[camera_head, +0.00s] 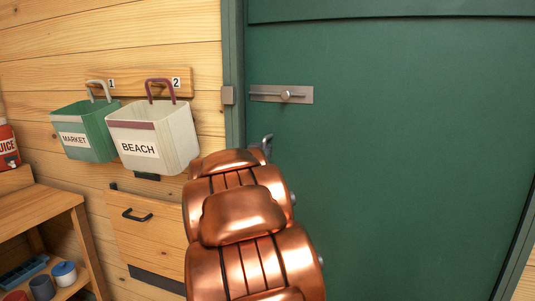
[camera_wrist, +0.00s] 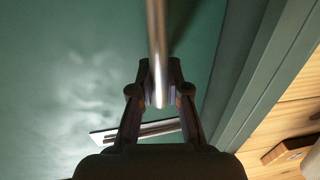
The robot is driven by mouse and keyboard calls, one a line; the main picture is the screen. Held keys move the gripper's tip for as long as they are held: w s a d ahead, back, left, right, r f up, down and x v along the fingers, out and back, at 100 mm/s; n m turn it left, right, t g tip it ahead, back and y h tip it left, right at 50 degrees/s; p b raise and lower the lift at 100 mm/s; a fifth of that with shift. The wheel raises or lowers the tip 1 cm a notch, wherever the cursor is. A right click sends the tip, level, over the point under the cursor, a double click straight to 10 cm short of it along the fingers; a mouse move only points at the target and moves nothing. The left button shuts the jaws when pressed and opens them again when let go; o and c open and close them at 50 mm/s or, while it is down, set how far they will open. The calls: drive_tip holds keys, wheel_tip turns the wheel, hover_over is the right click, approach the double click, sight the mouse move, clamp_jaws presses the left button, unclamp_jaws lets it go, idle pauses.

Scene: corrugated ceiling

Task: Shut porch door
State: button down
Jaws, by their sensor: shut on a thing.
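The green porch door (camera_head: 400,150) fills the right of the head view, its left edge beside the green door frame (camera_head: 233,60). I see no clear gap there. A metal slide bolt (camera_head: 285,95) is on the door, with a small catch (camera_head: 227,96) on the frame. In the wrist view, my gripper (camera_wrist: 160,76) is shut on a vertical metal door handle (camera_wrist: 156,35). The bolt also shows below left of the fingers in the wrist view (camera_wrist: 135,132). In the head view, my copper arm hides the gripper and most of the handle; a grey metal end (camera_head: 267,143) shows.
A green "MARKET" bin (camera_head: 92,125) and white "BEACH" bin (camera_head: 170,130) hang on the wooden wall left of the door. Below is a wooden panel with a black handle (camera_head: 137,215). A wooden shelf (camera_head: 40,205) with cups stands at the lower left.

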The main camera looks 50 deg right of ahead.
drive_tip(key=s+a+n+t+b, duration=0.1)
drive_tip(key=s+a+b, duration=0.1)
drive_tip(key=a, duration=0.5)
drive_tip(key=shift+s+t+y+b, duration=0.3)
drive_tip(key=shift+s+t+y, duration=0.1)
drive_tip(key=shift+a, duration=0.1)
drive_tip(key=c, duration=1.4)
unclamp_jaws()
drive_tip(key=shift+a, duration=0.1)
drive_tip(key=shift+c, duration=0.2)
drive_tip(key=o, duration=0.3)
drive_tip(key=shift+s, duration=0.1)
drive_tip(key=v, duration=1.1)
drive_tip(key=shift+s+a, duration=0.2)
drive_tip(key=shift+a, duration=0.15)
